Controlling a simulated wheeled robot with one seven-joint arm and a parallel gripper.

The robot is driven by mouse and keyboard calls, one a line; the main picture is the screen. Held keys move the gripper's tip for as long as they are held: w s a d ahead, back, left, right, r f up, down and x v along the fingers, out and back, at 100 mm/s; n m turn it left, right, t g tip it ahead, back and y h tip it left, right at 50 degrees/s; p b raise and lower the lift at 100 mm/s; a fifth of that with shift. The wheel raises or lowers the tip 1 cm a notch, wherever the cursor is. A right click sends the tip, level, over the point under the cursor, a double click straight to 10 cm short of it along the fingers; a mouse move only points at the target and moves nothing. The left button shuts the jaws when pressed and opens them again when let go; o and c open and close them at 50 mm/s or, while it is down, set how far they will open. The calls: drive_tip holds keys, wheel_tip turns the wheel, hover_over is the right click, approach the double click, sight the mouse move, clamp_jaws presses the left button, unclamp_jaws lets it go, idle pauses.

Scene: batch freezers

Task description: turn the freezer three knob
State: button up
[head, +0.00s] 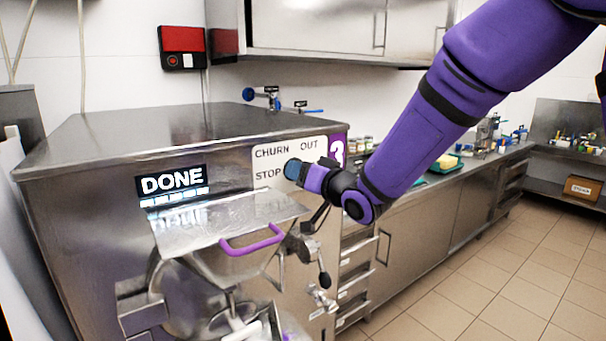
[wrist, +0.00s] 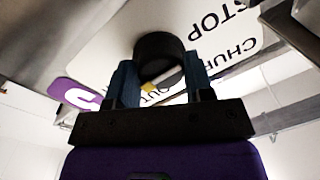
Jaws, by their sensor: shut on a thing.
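Freezer three is the steel machine (head: 105,235) with a purple "3" at its upper right corner. Its white knob plate (head: 268,160) reads CHURN, OUT and STOP. My gripper (head: 292,169) is at this plate, between the words, and hides the knob in the head view. In the wrist view the round black knob (wrist: 158,52) sits between the two blue fingers of my gripper (wrist: 160,82), which are shut on its sides. A pale line with a yellow end crosses the knob's face; the yellow end lies near OUT. The display (head: 172,184) reads DONE.
A hopper lid with a purple handle (head: 252,241) and a black-knobbed lever (head: 324,280) stick out below the plate. A steel counter with drawers (head: 430,215) runs along the right. Tiled floor (head: 500,290) is clear at the right.

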drive_tip(key=shift+s+a+n+t+h, duration=0.1)
drive_tip(key=shift+n+t+h, duration=0.3)
drive_tip(key=shift+n, duration=5.15)
drive_tip(key=shift+a+n+t+h, duration=0.15)
drive_tip(key=shift+n+h, duration=0.3)
drive_tip(key=shift+n, duration=5.15)
drive_tip(key=shift+s+d+n+t+h, duration=0.1)
drive_tip(key=shift+n+t+h, duration=0.3)
drive_tip(key=shift+n, duration=5.15)
